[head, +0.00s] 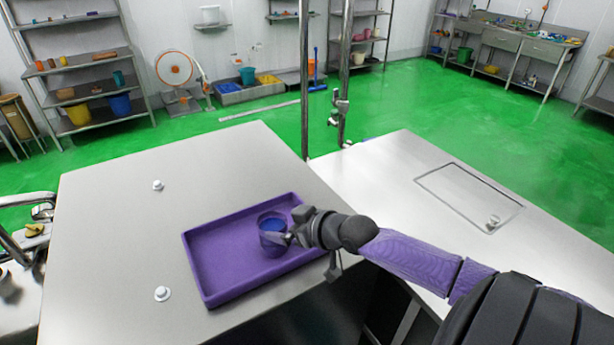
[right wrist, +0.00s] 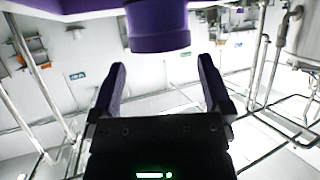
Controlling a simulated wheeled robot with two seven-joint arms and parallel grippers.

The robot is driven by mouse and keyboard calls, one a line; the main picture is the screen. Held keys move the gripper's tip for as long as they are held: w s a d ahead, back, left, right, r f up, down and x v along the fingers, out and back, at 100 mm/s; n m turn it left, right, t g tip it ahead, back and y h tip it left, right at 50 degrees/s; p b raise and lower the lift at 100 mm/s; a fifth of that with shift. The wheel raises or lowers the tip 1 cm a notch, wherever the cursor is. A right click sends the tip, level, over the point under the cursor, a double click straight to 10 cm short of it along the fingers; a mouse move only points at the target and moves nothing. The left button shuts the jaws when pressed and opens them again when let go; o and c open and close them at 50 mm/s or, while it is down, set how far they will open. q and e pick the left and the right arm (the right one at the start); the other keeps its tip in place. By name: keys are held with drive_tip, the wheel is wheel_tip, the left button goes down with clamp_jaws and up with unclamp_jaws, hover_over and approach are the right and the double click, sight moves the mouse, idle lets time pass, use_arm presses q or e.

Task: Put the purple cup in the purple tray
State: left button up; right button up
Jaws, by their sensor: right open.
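The purple cup (head: 272,222) stands upright inside the purple tray (head: 207,277), toward its right end, with something blue inside. My right gripper (head: 287,238) reaches in from the right, over the tray's edge, at the cup's right side. In the right wrist view the two fingers (right wrist: 160,65) are spread apart. The cup (right wrist: 158,28) shows just past their tips, and no finger is seen closed on it. Whether a fingertip touches the cup I cannot tell. My left gripper is not in view.
The tray lies on a steel table (head: 120,215) with two small white fittings (head: 158,186). A second steel counter (head: 400,180) with an inset panel stands to the right. Metal posts (head: 306,80) rise behind the tables.

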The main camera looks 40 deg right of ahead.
drive_tip(key=a+p+v, duration=0.1)
drive_tip(key=v, duration=0.6)
drive_tip(key=shift+d+p, duration=0.4)
drive_tip(key=shift+d, duration=0.05)
drive_tip(key=shift+s, duration=0.1)
